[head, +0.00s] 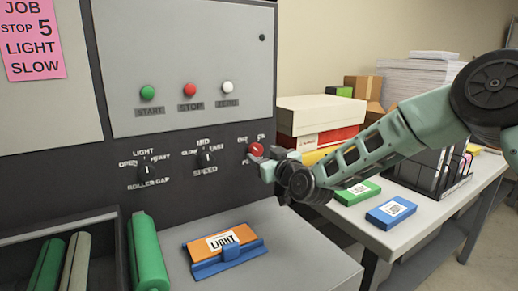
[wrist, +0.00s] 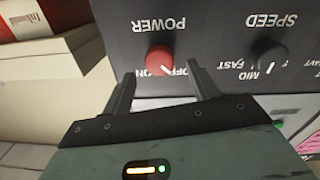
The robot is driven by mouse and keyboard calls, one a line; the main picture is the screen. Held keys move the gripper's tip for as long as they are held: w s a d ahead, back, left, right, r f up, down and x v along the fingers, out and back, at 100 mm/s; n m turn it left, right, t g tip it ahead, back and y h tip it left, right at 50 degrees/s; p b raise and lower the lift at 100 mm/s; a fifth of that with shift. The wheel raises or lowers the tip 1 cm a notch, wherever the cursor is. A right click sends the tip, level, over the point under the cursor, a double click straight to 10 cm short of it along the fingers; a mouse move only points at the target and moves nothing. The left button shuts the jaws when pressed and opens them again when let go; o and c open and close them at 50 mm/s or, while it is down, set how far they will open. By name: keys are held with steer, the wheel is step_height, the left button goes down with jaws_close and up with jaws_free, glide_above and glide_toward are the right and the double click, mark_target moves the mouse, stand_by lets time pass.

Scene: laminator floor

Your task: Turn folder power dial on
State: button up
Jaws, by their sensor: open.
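The red power dial (head: 256,149) is on the dark lower panel of the machine, at the right end of the row of dials. In the upside-down wrist view, the red dial (wrist: 160,60) shows near the POWER label. Its white mark points to the lower right, toward lettering that looks like OFF; the ON lettering is partly hidden. My gripper (head: 264,160) is close in front of the dial in the head view. In the wrist view my gripper (wrist: 160,72) is open, with one finger on each side of the dial. I cannot tell whether either finger touches it.
The speed dial (head: 206,157) and roller gap dial (head: 145,168) sit to the left on the panel. An orange and blue item (head: 225,248) lies on the grey ledge below. A table (head: 400,236) with boxes and folders stands right, under my arm.

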mark_target(258, 151)
steer(key=shift+x, duration=1.8)
steer(key=shift+c, duration=0.2)
steer(key=c, duration=0.9)
steer(key=shift+c, duration=0.2)
